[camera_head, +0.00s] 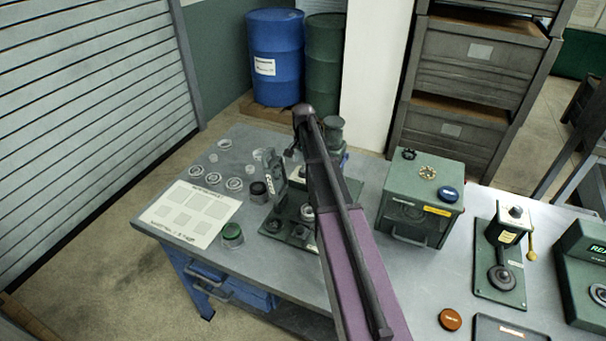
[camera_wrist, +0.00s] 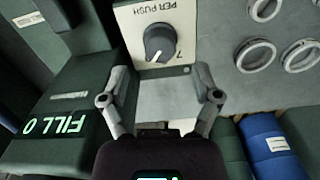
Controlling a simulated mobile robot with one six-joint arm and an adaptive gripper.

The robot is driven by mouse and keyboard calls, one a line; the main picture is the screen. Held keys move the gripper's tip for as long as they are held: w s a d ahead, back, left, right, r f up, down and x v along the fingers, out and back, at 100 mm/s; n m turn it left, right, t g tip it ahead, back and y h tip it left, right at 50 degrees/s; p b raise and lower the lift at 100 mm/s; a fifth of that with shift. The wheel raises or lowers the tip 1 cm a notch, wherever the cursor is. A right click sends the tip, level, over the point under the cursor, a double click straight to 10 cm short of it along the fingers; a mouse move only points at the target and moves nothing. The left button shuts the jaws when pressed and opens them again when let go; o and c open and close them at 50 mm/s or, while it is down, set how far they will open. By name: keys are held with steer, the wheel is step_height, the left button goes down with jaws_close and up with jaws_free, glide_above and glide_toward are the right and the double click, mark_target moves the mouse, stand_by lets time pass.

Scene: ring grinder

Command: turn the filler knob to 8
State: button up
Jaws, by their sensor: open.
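The filler knob (camera_wrist: 160,43) is a dark round knob on a cream plate marked "PER PUSH", at the top middle of the wrist view. A light mark shows near its lower edge, and a 7 is printed on the plate at its lower right; no 8 is readable. A green display (camera_wrist: 56,126) on the filler reads "FILL 0". My gripper (camera_wrist: 161,72) is open, its fingers spread below and to either side of the knob, with nothing between them. In the head view my arm covers part of the filler (camera_head: 272,172), and the knob cannot be made out.
Several pale rings (camera_wrist: 256,55) lie on the bench right of the filler. A green box (camera_head: 420,200) and a press (camera_head: 500,265) stand to the right.

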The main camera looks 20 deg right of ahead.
mark_target(304, 169)
steer(key=shift+f+b, duration=1.6)
steer(key=shift+f, duration=0.3)
jaws_close()
